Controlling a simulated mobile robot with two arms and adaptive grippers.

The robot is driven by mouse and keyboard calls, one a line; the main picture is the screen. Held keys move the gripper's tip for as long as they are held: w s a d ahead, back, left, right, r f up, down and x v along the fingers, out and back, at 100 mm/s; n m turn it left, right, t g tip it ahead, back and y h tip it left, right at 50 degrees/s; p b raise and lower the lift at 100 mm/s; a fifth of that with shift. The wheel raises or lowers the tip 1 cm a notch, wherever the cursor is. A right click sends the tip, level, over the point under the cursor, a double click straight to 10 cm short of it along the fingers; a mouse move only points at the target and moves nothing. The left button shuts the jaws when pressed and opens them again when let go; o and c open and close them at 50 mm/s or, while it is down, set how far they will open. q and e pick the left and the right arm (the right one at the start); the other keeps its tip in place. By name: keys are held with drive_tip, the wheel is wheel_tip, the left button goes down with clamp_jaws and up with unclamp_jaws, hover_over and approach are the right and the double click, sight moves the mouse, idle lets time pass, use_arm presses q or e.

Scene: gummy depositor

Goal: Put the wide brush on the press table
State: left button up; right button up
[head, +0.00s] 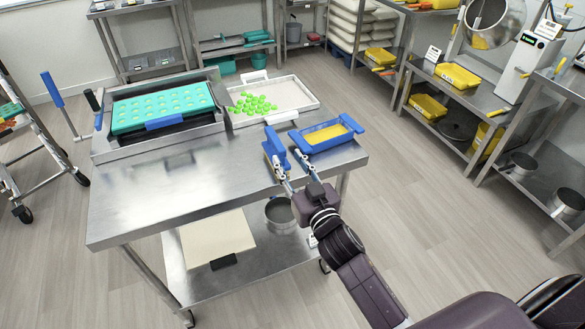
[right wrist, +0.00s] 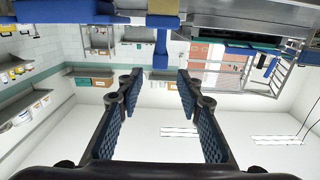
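The wide brush looks like the bright blue flat piece (head: 274,147) at the table's right front edge; it also shows in the right wrist view as a blue T shape (right wrist: 161,45), its narrow part toward my fingers. My right gripper (head: 292,169) is at that edge, just in front of it. In the right wrist view the gripper (right wrist: 159,80) is open, with a clear gap between its fingers. I cannot tell whether a finger touches the brush. The steel press table (head: 140,205) holds the press with a teal mould (head: 160,105). My left gripper is not in view.
A blue tray with yellow inside (head: 325,134) stands right beside the brush. A white tray (head: 297,92) with green gummies lies behind it. The table's front left is bare. A wheeled rack (head: 30,150) stands at left, and shelves with yellow bins (head: 457,76) at right.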

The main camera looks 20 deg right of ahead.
drive_tip(key=shift+s, duration=0.9)
drive_tip(key=s+f+g, duration=0.3)
drive_tip(key=s+f, duration=0.2)
drive_tip(key=f, duration=0.8)
drive_tip(key=s+f+n+g, duration=0.1)
drive_tip(key=s+f+g, duration=0.25)
drive_tip(key=f, duration=0.95)
drive_tip(key=s+f+g, duration=0.2)
drive_tip(key=s+f, duration=0.4)
drive_tip(key=f, duration=0.7)
drive_tip(key=s+d+f+g, duration=0.1)
drive_tip(key=s+f+g, duration=0.1)
drive_tip(key=s+f, duration=0.4)
drive_tip(key=s+f+g, duration=0.3)
drive_tip(key=s+f, duration=0.4)
drive_tip(key=s, duration=1)
drive_tip(key=s+d+f+n+g, duration=0.1)
drive_tip(key=s+f+g, duration=0.2)
drive_tip(key=s+f, duration=0.4)
drive_tip(key=s, duration=0.5)
drive_tip(key=shift+s+d+h, duration=0.2)
drive_tip(key=shift+d+h, duration=0.1)
